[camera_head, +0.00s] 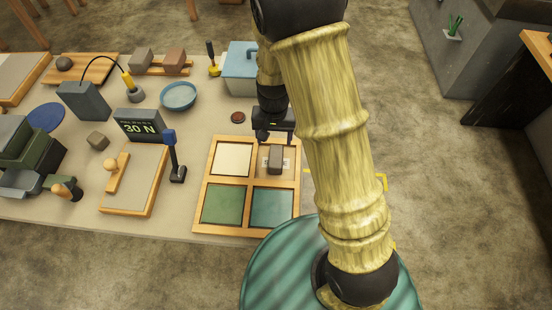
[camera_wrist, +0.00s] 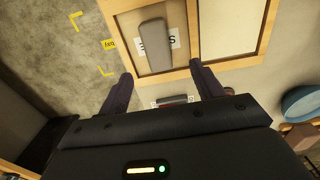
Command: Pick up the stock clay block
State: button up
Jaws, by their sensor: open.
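A grey-brown oblong block (camera_head: 275,158), which looks like the stock clay block, lies in the upper right compartment of a wooden four-part tray (camera_head: 247,186). In the wrist view the block (camera_wrist: 154,45) lies across a white label whose lettering it partly covers. My gripper (camera_head: 273,136) is above the tray's far edge, just beyond the block. In the wrist view its two fingers (camera_wrist: 161,72) are spread apart with nothing between them, and the block is ahead of the fingertips, not touching them.
The tray's other compartments hold a cream panel (camera_head: 232,159) and green panels (camera_head: 227,204). A small post with a blue top (camera_head: 173,156) stands left of the tray. A blue bowl (camera_head: 178,96), a blue-lidded box (camera_head: 240,68) and a dark display (camera_head: 140,126) stand further back.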

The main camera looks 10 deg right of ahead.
aim_at(276, 156)
notch_tip(276, 156, down, 5)
jog(key=shift+f, duration=0.1)
dwell(0.3)
jog(key=shift+s+d+f, duration=0.1)
jog(key=shift+f, duration=1.2)
jog(key=shift+s+d+f, duration=0.1)
jog(key=shift+f, duration=1.2)
jog(key=c, duration=1.3)
